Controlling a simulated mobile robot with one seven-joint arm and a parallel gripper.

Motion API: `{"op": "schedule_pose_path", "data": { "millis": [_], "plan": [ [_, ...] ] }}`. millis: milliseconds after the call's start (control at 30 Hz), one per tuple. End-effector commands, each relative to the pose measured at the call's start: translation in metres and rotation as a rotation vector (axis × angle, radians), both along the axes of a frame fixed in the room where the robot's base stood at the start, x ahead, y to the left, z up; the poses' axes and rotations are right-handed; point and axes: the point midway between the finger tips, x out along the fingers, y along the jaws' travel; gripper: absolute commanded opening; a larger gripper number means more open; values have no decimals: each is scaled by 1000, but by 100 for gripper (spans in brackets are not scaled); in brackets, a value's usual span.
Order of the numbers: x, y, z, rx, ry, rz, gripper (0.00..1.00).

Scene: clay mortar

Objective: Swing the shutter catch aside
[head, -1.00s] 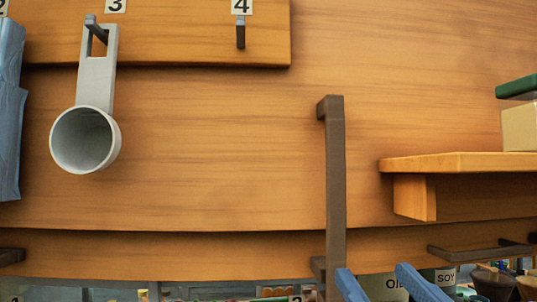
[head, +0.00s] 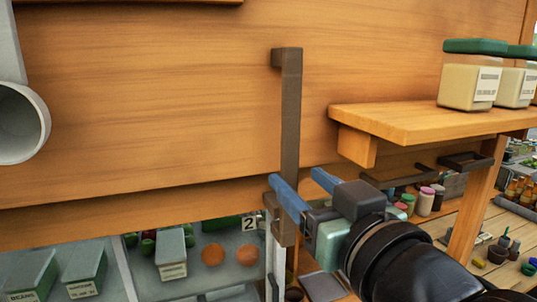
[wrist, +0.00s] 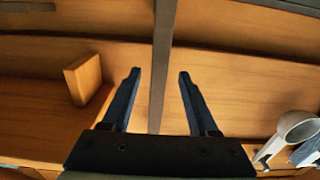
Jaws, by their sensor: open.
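A long dark brown bar (head: 290,110), which looks like the shutter catch, stands upright against the wooden shutter (head: 160,110) in the head view. Its top end bends toward the wood, and its lower end reaches below the shutter's bottom edge. My gripper (head: 293,177) is open at the bar's lower part, with one blue finger crossing in front of it. In the wrist view the bar (wrist: 161,45) runs lengthwise between the spread fingers of my gripper (wrist: 160,74), with a gap on each side. I cannot tell how deep the bar sits between them.
A wooden shelf (head: 420,121) with green-lidded jars (head: 472,88) juts out right of the bar. A grey cup (head: 20,125) hangs at the left. Below the shutter are trays with boxes (head: 172,255) and a number 2 label. Small jars and bowls stand at lower right.

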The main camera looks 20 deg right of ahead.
Motion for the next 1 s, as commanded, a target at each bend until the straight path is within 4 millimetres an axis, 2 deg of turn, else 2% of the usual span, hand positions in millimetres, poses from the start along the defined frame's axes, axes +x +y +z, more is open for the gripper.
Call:
{"op": "schedule_pose_path", "data": {
  "millis": [100, 300, 667, 1000],
  "plan": [
    [22, 1, 3, 2, 3, 1, 60],
    [43, 1, 2, 1, 0, 0, 60],
    [47, 1, 0, 0, -1, -1, 60],
    [47, 1, 0, 0, -1, -1, 0]
  ]
}}
